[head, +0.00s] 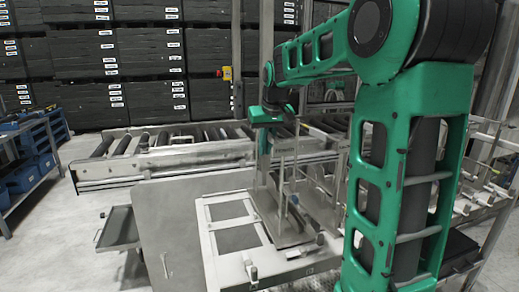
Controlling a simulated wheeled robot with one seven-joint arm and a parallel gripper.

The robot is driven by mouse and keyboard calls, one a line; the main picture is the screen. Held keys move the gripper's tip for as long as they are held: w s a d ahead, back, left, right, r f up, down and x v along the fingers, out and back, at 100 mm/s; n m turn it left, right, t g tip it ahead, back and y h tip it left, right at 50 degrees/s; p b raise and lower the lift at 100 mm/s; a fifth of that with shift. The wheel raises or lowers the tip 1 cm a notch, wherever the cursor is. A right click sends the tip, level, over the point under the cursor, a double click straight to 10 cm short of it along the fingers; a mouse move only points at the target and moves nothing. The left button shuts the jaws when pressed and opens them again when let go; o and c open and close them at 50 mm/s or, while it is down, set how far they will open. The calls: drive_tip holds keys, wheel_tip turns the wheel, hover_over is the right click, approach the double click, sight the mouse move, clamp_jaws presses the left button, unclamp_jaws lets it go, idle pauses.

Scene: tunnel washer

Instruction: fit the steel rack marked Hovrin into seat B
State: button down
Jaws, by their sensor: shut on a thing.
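My gripper (266,142) hangs over the far part of the pale worktop (215,262). It is shut on a tall, thin-barred steel rack (282,185), near the rack's top. The rack stands roughly upright over the worktop, right of two dark rectangular panels (238,238) in pale frames. I cannot tell whether its foot touches the surface beneath. No Hovrin marking and no letter B can be read. More steel bars show to the right of the rack, partly hidden behind my arm, and I cannot separate them clearly.
A roller conveyor (155,143) runs behind the worktop. Small clamps or handles (250,268) stand along its front edge. A dark tray (118,230) juts out at the left. Blue bins (28,172) sit on a left shelf. Stacked dark crates (140,55) fill the back.

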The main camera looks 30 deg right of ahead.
sight(270, 133)
drive_tip(key=shift+f, duration=0.2)
idle(0.5)
drive_tip(key=c, duration=1.8)
unclamp_jaws()
drive_tip(key=shift+c, duration=0.2)
drive_tip(key=shift+f, duration=0.1)
drive_tip(key=shift+f, duration=0.1)
drive_tip(key=v, duration=1.1)
